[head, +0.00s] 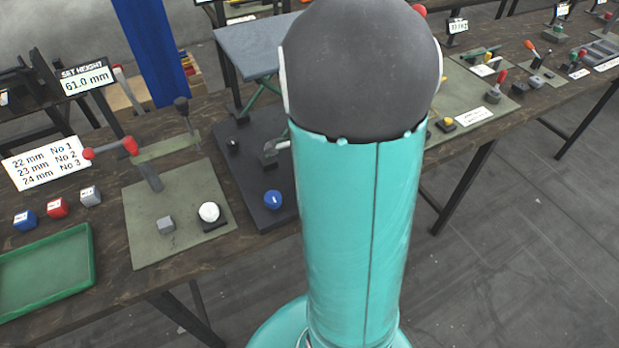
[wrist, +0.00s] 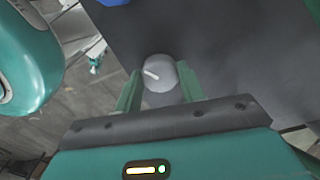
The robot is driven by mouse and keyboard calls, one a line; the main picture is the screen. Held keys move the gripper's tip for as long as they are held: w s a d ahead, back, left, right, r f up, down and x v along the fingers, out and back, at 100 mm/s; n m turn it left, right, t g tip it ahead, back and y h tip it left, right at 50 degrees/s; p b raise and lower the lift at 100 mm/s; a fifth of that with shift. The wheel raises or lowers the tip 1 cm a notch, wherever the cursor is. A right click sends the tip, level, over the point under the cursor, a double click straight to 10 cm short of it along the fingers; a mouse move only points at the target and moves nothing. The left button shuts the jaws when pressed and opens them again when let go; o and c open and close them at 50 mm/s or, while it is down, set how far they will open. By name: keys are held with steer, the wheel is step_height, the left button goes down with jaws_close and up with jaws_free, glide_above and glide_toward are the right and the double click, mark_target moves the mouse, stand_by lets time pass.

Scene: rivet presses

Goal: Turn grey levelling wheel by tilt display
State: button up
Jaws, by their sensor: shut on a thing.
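The grey levelling wheel (wrist: 160,78) shows in the wrist view as a round grey knob with a white line mark on its face. My gripper (wrist: 158,88) has one green finger on each side of it and is shut on it. The wheel sits by a dark grey plate (wrist: 225,45). In the head view my arm hides both the wheel and my gripper. I cannot make out a tilt display in either view.
In the head view, a lift with a grey platform (head: 258,42) stands on a dark base with a blue knob (head: 273,200). A height display (head: 85,78) reads 61.0 mm. A green tray (head: 45,270), small blocks and a press with red-tipped lever (head: 131,147) are at left.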

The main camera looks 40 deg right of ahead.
steer(key=shift+m, duration=1.9)
steer(key=o, duration=1)
steer(key=shift+c, duration=0.2)
step_height(320, 180, up, 14)
steer(key=shift+a, duration=0.1)
